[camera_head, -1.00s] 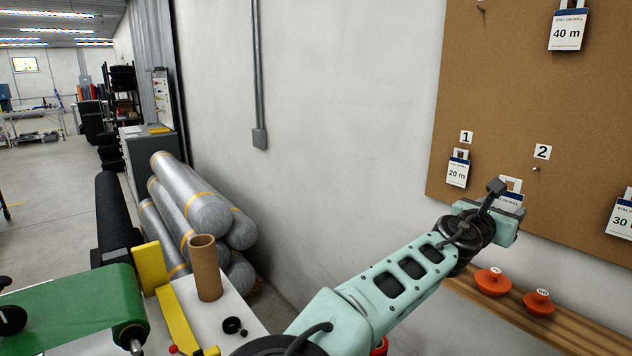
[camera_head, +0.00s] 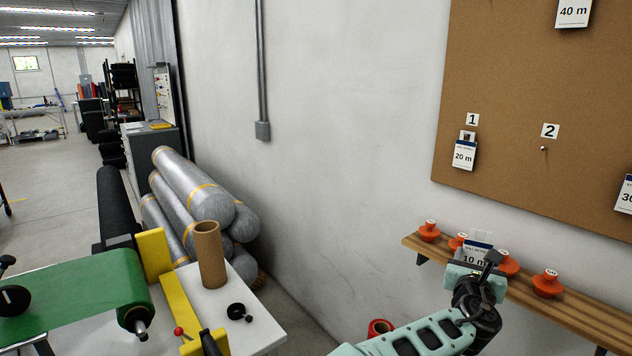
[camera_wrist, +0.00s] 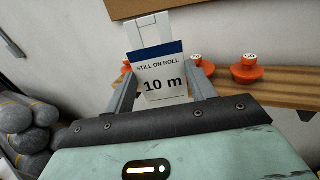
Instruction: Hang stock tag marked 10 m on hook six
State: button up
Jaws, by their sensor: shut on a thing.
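In the head view the tag (camera_head: 477,258) and my gripper (camera_head: 478,268) are low right, below the brown pegboard (camera_head: 500,100) and in front of the wooden shelf. Hook 1 carries the 20 m tag (camera_head: 464,156). Hook 2 (camera_head: 543,149) is bare. No hook labelled 6 is in view.
The wooden shelf (camera_head: 570,317) holds several orange knobbed weights (camera_head: 547,283), close behind my gripper. A 40 m tag (camera_head: 573,12) and a cut-off tag (camera_head: 625,195) hang on the board. Grey rolls (camera_head: 195,190) and a table with a cardboard tube (camera_head: 209,255) stand left.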

jog(key=s+a+f+n+y+b, duration=0.1)
jog(key=s+f+n+y+b, duration=0.1)
jog(key=s+f, duration=0.3)
jog(key=s+a+f+n+t+y+b, duration=0.1)
jog(key=s+f, duration=0.4)
jog(key=f, duration=0.7)
jog(key=s+a+f+n+t+y+b, duration=0.1)
jog(key=s+f+n+y+b, duration=0.1)
jog(key=s+f+y, duration=0.3)
notch_tip(320, 180, down, 4)
jog(key=shift+f+n+y+b, duration=0.1)
jog(key=shift+n+y+b, duration=0.25)
jog(key=shift+b, duration=0.4)
